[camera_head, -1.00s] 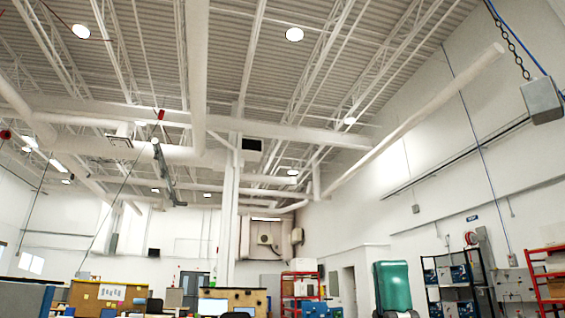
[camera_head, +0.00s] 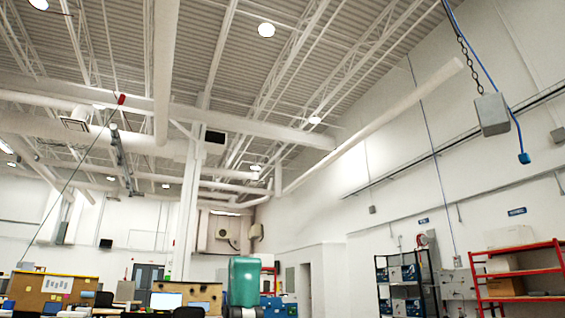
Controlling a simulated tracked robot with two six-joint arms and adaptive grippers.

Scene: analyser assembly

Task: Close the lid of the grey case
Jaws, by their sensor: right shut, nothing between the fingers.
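The grey case and its lid are not in this view, which is tilted up toward the ceiling of a large hall. Neither of my grippers can be made out. A teal rounded upright thing (camera_head: 244,281) with a grey lower part stands at the bottom edge, left of centre. Its lower end is cut off by the frame, and I cannot tell what it is.
A red shelf (camera_head: 528,272) with boxes and a dark rack (camera_head: 404,282) stand along the right wall. Desks with a brown partition (camera_head: 52,291) and a monitor (camera_head: 166,300) are at lower left. A grey box (camera_head: 492,115) hangs from a chain.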

